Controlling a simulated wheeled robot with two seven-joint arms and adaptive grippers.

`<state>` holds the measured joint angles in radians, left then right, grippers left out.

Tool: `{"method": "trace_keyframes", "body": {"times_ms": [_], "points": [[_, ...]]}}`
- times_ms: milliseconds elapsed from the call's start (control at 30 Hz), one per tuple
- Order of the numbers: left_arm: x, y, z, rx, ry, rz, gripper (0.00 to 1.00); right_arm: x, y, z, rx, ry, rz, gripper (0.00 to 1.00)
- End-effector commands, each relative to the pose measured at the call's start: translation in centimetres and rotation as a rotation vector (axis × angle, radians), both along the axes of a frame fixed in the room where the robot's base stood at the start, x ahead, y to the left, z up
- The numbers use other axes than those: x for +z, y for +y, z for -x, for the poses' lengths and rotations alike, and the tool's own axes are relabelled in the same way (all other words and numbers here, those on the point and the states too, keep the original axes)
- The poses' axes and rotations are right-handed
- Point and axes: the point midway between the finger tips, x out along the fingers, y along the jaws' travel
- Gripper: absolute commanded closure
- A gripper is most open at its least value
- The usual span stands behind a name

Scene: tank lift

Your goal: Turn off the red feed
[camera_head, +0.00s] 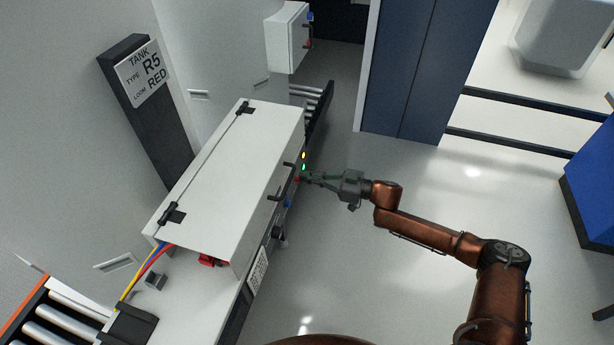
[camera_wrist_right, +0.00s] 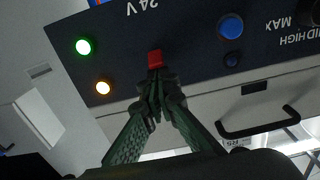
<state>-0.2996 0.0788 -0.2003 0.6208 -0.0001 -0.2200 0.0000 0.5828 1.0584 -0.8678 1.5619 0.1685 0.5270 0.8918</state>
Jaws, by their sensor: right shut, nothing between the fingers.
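In the right wrist view a dark control panel (camera_wrist_right: 195,47) shows upside down, with a small red switch (camera_wrist_right: 154,59) near the "24 V" marking. My right gripper (camera_wrist_right: 155,88) is shut and empty, its fingertips right at the red switch; I cannot tell whether they touch it. A green lamp (camera_wrist_right: 83,46) and an amber lamp (camera_wrist_right: 103,87) are lit beside the switch. In the head view my right gripper (camera_head: 308,178) points left at the panel side of a white lidded box (camera_head: 230,165); the green lamp (camera_head: 304,167) glows just above it. My left gripper is not in view.
A blue button (camera_wrist_right: 230,26) sits near the switch, and a black handle (camera_wrist_right: 265,130) is on the box. A sign reading "TANK TYPE R5 LOOM RED" (camera_head: 140,72) stands behind the box. Roller conveyors (camera_head: 60,320) are at both ends. Open floor (camera_head: 400,290) lies to the right.

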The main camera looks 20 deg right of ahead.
Motion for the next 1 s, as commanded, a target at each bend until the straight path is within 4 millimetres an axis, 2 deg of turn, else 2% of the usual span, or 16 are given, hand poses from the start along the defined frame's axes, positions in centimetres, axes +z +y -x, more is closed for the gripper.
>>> {"method": "trace_keyframes", "body": {"times_ms": [467,667,800,867,1000], "points": [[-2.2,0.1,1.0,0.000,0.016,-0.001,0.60,-1.4,-0.2,0.2,-0.001,-0.072,-0.118,1.00],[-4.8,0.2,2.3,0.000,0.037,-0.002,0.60,-2.8,-0.5,0.3,-0.002,-0.154,-0.245,1.00],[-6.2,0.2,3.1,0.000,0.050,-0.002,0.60,-2.9,-0.5,0.3,-0.002,-0.210,-0.322,1.00],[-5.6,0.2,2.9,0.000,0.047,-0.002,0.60,-2.1,-0.6,0.4,0.000,-0.211,-0.312,1.00],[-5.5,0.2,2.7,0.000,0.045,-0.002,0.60,-1.8,-0.6,0.4,0.000,-0.211,-0.311,1.00]]}}
